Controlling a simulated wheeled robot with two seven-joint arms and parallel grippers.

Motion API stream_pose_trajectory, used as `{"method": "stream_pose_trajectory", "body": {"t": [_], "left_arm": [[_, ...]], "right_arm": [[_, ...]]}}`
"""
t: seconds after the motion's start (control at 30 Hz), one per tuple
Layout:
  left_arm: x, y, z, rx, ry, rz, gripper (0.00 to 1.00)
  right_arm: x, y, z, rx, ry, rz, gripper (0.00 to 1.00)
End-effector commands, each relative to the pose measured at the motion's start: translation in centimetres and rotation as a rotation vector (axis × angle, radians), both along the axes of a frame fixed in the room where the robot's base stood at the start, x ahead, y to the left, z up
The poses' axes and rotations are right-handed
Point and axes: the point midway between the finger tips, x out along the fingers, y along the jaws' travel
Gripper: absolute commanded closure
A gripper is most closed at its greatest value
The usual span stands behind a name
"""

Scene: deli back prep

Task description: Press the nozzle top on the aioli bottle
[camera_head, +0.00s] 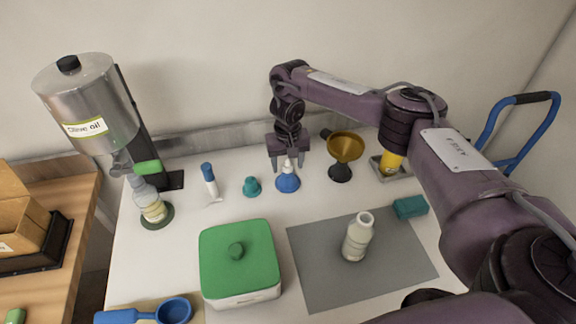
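The nozzle top (288,183), a blue cone with a white tip, stands upright on the white table near the back. My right gripper (289,161) points down over it with its fingers apart, on either side of the white tip or just above it. Whether the fingers touch the nozzle cannot be told. A cream bottle (357,238), which looks like the aioli bottle, stands on the grey mat (312,271) with its neck bare. Its label cannot be read. My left gripper is not in view.
A brass funnel (346,147) stands close right of my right gripper. A teal cap (252,187) and a blue-capped tube (210,182) are to the left. A green-lidded box (237,262) stands left of the mat. An olive oil dispenser (88,104) stands back left.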

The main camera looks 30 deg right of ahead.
Motion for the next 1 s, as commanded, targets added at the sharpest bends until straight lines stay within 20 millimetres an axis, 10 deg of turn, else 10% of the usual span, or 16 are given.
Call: {"method": "stream_pose_trajectory", "body": {"t": [0.4, 1.0], "left_arm": [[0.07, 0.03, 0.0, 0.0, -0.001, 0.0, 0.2], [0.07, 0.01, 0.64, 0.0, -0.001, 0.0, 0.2]], "right_arm": [[0.0, 0.01, 0.01, 0.0, 0.0, 0.0, 0.99], [-0.01, 0.0, 0.61, 0.0, 0.0, 0.0, 1.0]]}}
